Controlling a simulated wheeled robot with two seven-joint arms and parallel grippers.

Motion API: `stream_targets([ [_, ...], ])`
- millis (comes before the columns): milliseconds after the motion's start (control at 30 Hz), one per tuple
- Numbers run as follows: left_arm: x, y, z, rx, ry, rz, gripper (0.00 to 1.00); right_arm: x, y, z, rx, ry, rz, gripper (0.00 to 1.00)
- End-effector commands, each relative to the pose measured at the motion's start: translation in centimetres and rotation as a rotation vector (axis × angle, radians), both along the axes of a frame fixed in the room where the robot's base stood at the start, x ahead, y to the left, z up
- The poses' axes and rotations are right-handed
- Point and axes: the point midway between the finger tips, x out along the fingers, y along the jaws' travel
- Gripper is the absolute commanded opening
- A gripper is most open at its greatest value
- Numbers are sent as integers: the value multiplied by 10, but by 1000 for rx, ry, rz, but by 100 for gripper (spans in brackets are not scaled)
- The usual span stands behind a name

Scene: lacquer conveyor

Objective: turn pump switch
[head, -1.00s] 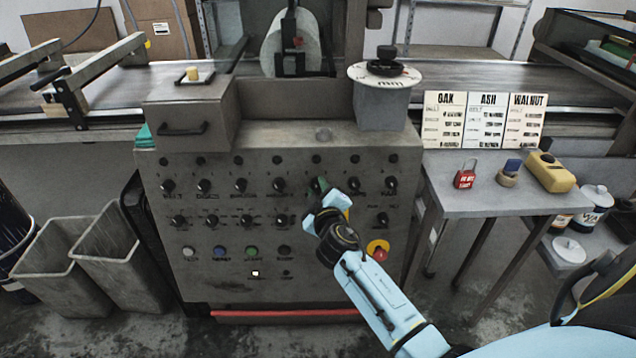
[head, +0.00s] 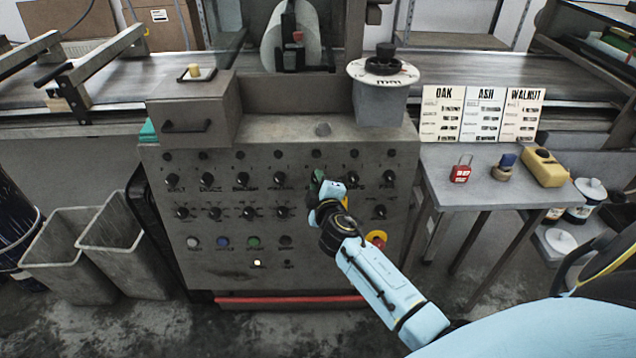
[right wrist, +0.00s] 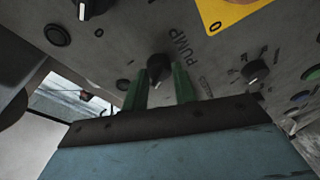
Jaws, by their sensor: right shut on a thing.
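The pump switch is a dark round knob (right wrist: 158,68) on the machine's grey control panel (head: 225,270), beside the printed word PUMP in the right wrist view. My right gripper (right wrist: 160,85) has its green fingers on either side of this knob and is shut on it. In the head view my right gripper (head: 319,177) is at the upper knob row, right of the panel's middle. It hides the knob there. The knob's pointer angle cannot be read clearly. My left gripper is not in view.
Other knobs (head: 281,180) stand close by in two rows. A red stop button on a yellow disc (head: 377,240) is below, near my right arm. A side table (head: 470,198) with a red padlock (head: 461,170) is at the right. Grey bins (head: 120,262) stand left.

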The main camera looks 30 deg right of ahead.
Motion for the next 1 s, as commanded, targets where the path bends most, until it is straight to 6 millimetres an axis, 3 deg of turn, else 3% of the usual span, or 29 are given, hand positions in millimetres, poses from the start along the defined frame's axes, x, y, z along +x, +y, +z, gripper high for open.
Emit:
stream_targets([
  [167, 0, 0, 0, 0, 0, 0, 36, 0, 0, -1, -1, 2, 1, 5],
  [200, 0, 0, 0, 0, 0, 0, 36, 0, 0, -1, -1, 2, 1, 30],
  [367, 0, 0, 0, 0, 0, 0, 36, 0, 0, -1, -1, 1, 1, 49],
  [733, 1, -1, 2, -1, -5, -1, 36, -6, 2, 0, 1, 2, 1, 49],
  [1000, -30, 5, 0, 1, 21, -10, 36, -51, 18, 8, 2, 4, 0, 49],
])
